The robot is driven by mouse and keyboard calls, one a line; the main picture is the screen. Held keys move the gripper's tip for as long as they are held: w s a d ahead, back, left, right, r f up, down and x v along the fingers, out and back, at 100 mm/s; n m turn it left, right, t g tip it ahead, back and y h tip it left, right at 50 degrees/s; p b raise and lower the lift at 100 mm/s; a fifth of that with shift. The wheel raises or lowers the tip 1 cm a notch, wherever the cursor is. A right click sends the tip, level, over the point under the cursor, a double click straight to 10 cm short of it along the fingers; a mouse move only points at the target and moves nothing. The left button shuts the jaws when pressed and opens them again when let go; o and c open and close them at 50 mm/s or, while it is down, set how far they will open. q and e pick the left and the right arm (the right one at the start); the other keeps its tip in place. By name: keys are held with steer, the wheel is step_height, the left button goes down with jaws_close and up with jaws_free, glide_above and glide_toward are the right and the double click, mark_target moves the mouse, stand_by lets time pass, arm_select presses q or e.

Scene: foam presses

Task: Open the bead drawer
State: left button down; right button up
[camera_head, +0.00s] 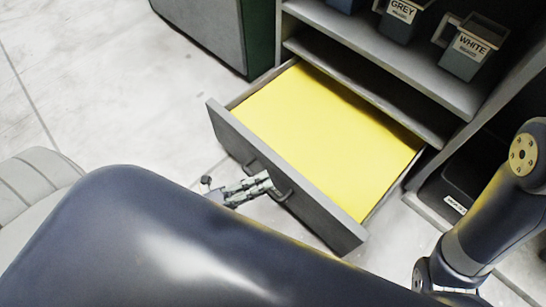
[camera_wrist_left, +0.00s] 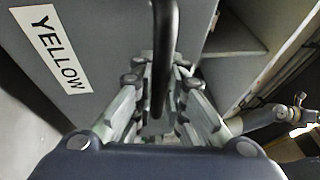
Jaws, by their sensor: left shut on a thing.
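The bead drawer (camera_head: 300,212) is grey and stands pulled out of the cabinet, filled with a bright yellow surface (camera_head: 325,130). Its dark bar handle (camera_head: 284,190) is on the front. My left gripper (camera_head: 262,184) is at the handle. In the left wrist view the fingers of my left gripper (camera_wrist_left: 162,100) are shut around the dark handle (camera_wrist_left: 165,50), next to a label (camera_wrist_left: 52,48) reading YELLOW on the drawer front. My right arm shows at the right edge of the head view, but its gripper is not visible.
Shelves (camera_head: 375,45) above the drawer hold a GREY bin (camera_head: 399,25) and a WHITE bin (camera_head: 465,55). A black bin (camera_head: 452,190) sits low to the right of the drawer. A green-sided grey cabinet (camera_head: 210,30) stands behind. The pale floor (camera_head: 95,90) at left is clear.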

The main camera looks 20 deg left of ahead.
arm_select(q)
steer(key=shift+s+a, duration=0.35)
steer(key=shift+s, duration=0.55)
steer(key=c, duration=1.6)
jaws_free()
steer(key=v, duration=1.2)
steer(key=shift+f, duration=0.1)
